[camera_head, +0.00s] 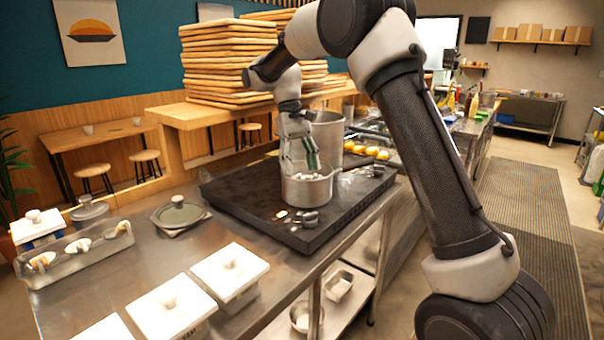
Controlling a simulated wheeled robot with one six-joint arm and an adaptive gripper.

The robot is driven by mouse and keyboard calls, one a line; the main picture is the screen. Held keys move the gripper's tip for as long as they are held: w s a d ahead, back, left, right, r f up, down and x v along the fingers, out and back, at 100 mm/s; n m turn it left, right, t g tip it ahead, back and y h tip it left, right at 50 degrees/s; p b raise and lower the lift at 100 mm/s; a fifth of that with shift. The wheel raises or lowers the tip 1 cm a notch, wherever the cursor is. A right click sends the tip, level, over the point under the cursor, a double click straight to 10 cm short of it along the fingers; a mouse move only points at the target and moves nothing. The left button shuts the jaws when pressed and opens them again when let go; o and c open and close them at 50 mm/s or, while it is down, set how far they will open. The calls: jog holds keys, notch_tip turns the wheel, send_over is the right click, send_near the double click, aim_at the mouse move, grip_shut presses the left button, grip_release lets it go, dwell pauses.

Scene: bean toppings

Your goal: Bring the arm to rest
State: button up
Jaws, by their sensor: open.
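My arm reaches from the lower right up and over to the stove. My gripper (299,158) points down just above or inside the mouth of a small metal pot (308,190). Its fingers appear apart, with a dark green part showing at the right finger. The pot stands on the black stove top (235,200), and some pale content shows at its mouth. Whether the fingers touch the pot or its content cannot be told from this view.
A taller metal pot (328,135) stands close behind the gripper. White lidded containers (230,268) line the counter front. A tray with small bowls (75,252) is at left. Stacked wooden boards (228,60) rise behind the stove. Bare counter (120,275) lies at left.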

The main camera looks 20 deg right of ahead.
jog(key=s+d+r+m+t+y, duration=0.1)
jog(key=s+d+r+t, duration=0.1)
jog(key=s+d+r, duration=0.5)
jog(key=s+d+r+t, duration=0.2)
jog(key=s+d+r, duration=0.15)
jog(key=s, duration=0.55)
jog(key=s+d+f+m+t, duration=0.1)
jog(key=s+d+f+t, duration=0.1)
jog(key=s, duration=0.6)
jog(key=s+d+f+t, duration=0.2)
jog(key=s+d+f, duration=0.1)
jog(key=s, duration=0.4)
jog(key=shift+s+d+f+m+t, duration=0.15)
jog(key=shift+s+d+m+t, duration=0.2)
jog(key=shift+d, duration=0.2)
